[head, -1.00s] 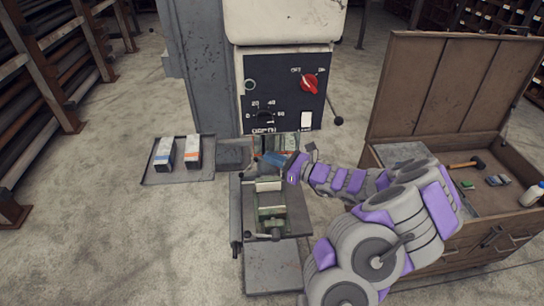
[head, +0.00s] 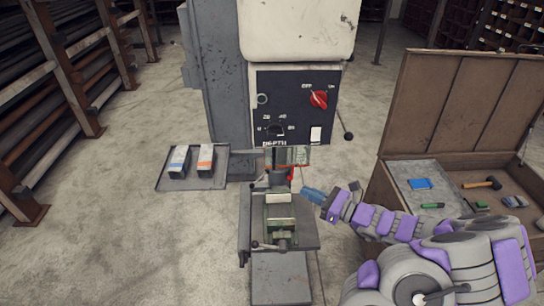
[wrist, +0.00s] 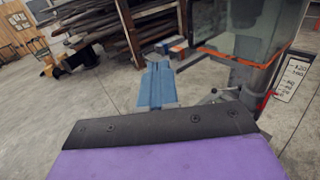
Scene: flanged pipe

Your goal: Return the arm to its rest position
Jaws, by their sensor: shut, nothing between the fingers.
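My gripper (head: 312,195) is at the end of my grey and purple arm, right of the drill press vise in the head view. Its blue fingers also show in the wrist view (wrist: 157,86), pressed together with nothing between them. The green vise (head: 280,215) stands on the machine's table, left of my gripper and apart from it. My arm reaches in from the lower right, in front of the wooden chest.
The drill press panel (head: 296,106) with a red switch stands behind. An open wooden chest (head: 400,200) holding a hammer (head: 484,183) and small tools is close on the right. A tray (head: 163,181) with two boxes is at left. Open floor lies at left.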

